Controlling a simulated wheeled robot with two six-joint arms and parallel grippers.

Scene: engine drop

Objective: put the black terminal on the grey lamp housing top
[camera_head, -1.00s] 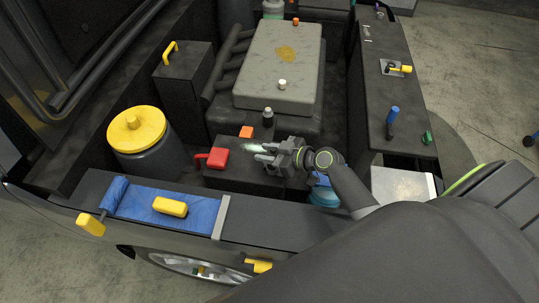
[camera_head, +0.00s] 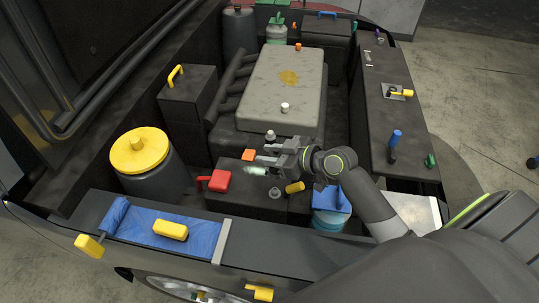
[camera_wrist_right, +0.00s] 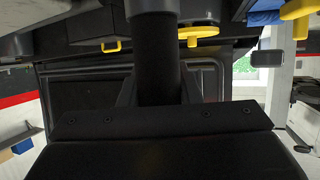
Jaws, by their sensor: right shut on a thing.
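My right gripper (camera_head: 262,160) is shut above the dark battery-like box (camera_head: 234,203), its fingers pointing left. It appears to hold the black terminal, which is dark and hard to make out between the fingers in the head view. In the right wrist view a black upright piece (camera_wrist_right: 158,65) fills the middle, apparently the held thing, partly hidden by a wide dark block below. A pale grey flat top (camera_head: 418,212), possibly the lamp housing top, lies at the right, partly hidden behind my right arm. The left gripper is out of view.
A red clamp (camera_head: 218,180), a grey stud (camera_head: 275,193) and a yellow piece (camera_head: 294,187) are on the battery-like box. A blue-topped container (camera_head: 330,215) stands under my forearm. A grey engine cover (camera_head: 285,88) lies behind; a yellow-capped tank (camera_head: 140,152) is left.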

